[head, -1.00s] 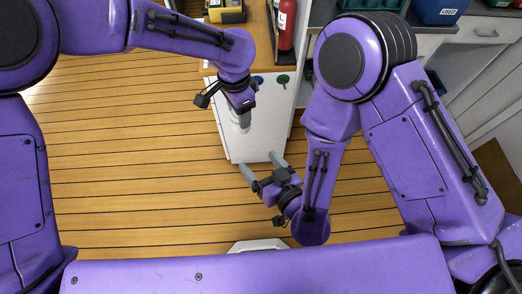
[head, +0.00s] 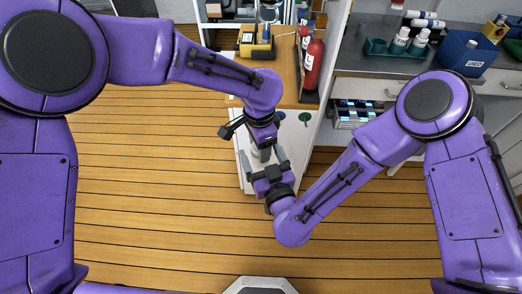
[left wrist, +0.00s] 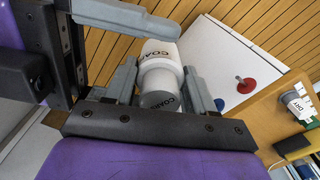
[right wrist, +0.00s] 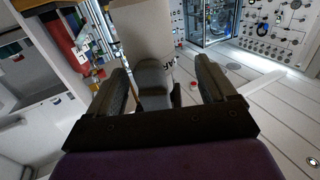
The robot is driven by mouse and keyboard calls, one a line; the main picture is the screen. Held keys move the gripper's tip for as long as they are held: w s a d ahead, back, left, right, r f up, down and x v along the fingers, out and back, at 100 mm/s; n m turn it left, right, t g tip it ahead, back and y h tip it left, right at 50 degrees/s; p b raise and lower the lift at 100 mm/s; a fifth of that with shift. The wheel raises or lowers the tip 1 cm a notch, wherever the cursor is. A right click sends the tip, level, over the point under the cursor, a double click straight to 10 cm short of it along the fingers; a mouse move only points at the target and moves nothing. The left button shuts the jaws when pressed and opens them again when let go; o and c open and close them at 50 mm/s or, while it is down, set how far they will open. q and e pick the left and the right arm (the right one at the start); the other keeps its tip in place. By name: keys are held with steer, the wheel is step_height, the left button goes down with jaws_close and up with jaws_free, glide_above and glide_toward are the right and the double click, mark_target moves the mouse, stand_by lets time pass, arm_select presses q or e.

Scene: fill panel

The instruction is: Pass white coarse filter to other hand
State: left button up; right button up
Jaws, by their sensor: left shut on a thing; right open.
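The white coarse filter (left wrist: 160,56), with dark lettering and a grey end, sits between the fingers of my left gripper (left wrist: 163,78), which is shut on it. In the head view the filter (head: 261,153) is mostly hidden between the two hands. My right gripper (head: 264,164) is open just below my left gripper (head: 263,137), its fingers on either side of the filter. In the right wrist view the filter (right wrist: 150,74) shows shaded between the open fingers of my right gripper (right wrist: 164,72). I cannot tell whether those fingers touch it.
A white cabinet front with round blue and green knobs (head: 305,117) stands behind the hands. The wooden counter above it holds a yellow device (head: 256,43) and a red extinguisher (head: 313,64). A blue bin (head: 467,54) stands at the right. The wooden floor (head: 150,200) is clear.

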steer(key=shift+w+a, duration=0.35)
steer(key=shift+w, duration=0.25)
steer(key=shift+c, duration=0.3)
steer(key=c, duration=1.1)
arm_select(q)
steer(key=o, duration=1.2)
steer(key=shift+c, duration=0.2)
steer(key=shift+r, duration=0.1)
